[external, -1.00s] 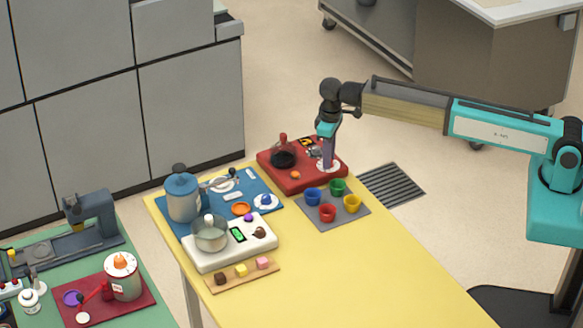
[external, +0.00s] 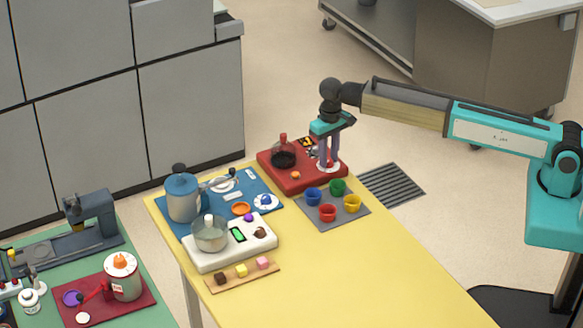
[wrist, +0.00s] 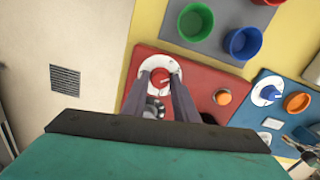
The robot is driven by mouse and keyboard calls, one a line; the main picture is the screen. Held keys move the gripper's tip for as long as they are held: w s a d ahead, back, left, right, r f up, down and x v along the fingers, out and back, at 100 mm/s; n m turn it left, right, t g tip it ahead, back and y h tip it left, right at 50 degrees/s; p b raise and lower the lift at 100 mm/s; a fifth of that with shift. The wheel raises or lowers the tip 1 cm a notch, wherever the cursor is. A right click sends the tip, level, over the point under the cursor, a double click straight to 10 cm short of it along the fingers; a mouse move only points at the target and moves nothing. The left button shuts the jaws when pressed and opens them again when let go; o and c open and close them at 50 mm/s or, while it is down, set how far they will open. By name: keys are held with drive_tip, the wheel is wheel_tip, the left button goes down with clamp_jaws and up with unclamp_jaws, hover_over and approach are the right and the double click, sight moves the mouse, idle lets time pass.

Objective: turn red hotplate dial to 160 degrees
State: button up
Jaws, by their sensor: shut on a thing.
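The red hotplate (external: 311,181) sits on the far corner of the yellow table; its red body also fills the middle of the wrist view (wrist: 203,78). In the wrist view its red dial (wrist: 162,77) sits on a round white scale disc (wrist: 153,67) near the plate's edge. My gripper (external: 329,163) points down over the dial, with one finger on each side. In the wrist view my gripper (wrist: 161,83) is shut on the dial. A pale mark shows on the dial, but the degree reading is too small to tell.
A small orange knob (wrist: 222,97) is close to the dial on the same plate. A dark round vessel (external: 284,158) stands on the hotplate. Several coloured cups on a grey mat (external: 346,217) stand nearby. The table's right side is clear.

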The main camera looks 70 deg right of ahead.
sight(329, 160)
idle(0.3)
drive_tip(key=o, duration=1.1)
drive_tip(key=shift+c, duration=0.2)
drive_tip(key=shift+r, duration=0.1)
wheel_tip(329, 160, up, 14)
drive_tip(key=b, duration=0.3)
